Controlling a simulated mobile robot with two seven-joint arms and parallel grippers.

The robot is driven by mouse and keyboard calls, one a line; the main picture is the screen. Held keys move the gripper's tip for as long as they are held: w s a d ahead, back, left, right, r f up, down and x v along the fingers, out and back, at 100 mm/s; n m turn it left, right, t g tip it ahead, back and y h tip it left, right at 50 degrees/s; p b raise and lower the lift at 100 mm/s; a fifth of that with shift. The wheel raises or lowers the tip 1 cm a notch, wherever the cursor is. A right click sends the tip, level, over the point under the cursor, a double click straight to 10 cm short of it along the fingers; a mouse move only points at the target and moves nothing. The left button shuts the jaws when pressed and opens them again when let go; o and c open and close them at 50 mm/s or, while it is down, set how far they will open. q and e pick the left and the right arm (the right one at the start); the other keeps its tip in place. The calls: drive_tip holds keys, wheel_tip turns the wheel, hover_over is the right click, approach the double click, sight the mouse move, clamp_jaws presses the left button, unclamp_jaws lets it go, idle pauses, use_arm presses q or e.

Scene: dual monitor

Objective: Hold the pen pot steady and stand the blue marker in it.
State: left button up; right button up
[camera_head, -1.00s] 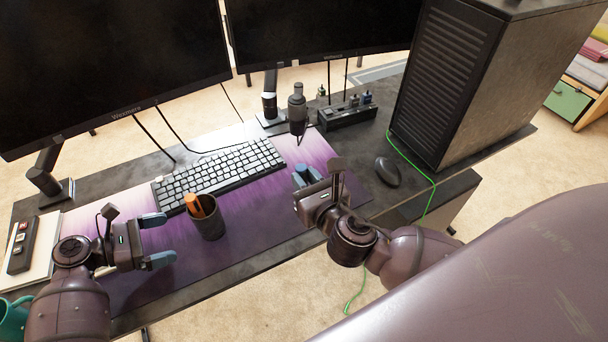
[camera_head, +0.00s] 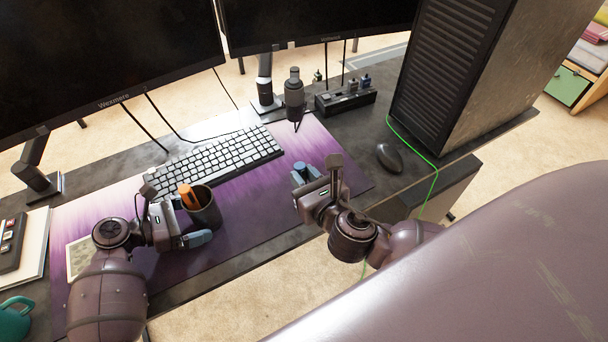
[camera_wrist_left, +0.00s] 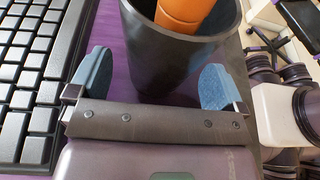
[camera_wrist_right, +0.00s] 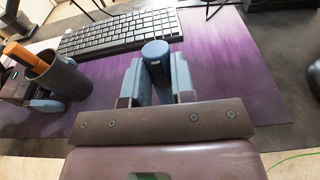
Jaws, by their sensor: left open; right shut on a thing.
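The dark pen pot (camera_head: 207,212) stands upright on the purple desk mat, with an orange marker (camera_head: 188,196) leaning inside it. My left gripper (camera_head: 193,222) is open around the pot; in the left wrist view the pot (camera_wrist_left: 165,60) stands between the two blue fingers, with small gaps visible. My right gripper (camera_head: 303,175) is shut on the blue marker (camera_wrist_right: 156,58), whose round end shows between the fingers in the right wrist view. The marker's lower part is hidden. The right gripper is to the right of the pot and apart from it.
The keyboard (camera_head: 225,158) lies behind the pot. A microphone (camera_head: 294,95), a black organizer (camera_head: 345,102), a mouse (camera_head: 389,158) and a computer tower (camera_head: 450,80) stand farther right and back. A teal mug (camera_head: 14,318) is at the left. The purple mat (camera_head: 265,215) is clear between the grippers.

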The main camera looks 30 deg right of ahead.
use_arm(q)
drive_tip(key=shift+d+f, duration=0.25)
drive_tip(key=shift+d, duration=0.45)
drive_tip(key=shift+c, duration=0.5)
drive_tip(key=c, duration=0.7)
use_arm(e)
drive_tip(key=w+a+r+n+y, duration=0.2)
drive_tip(key=w+a+r+y, duration=0.1)
drive_tip(key=a+r, duration=0.4)
drive_tip(key=w+a+r+n+y, duration=0.2)
drive_tip(key=a+r, duration=0.5)
drive_tip(key=a, duration=0.5)
drive_tip(key=shift+w+n+y, duration=0.3)
drive_tip(key=shift+w+y, duration=0.35)
drive_tip(key=shift+y, duration=0.35)
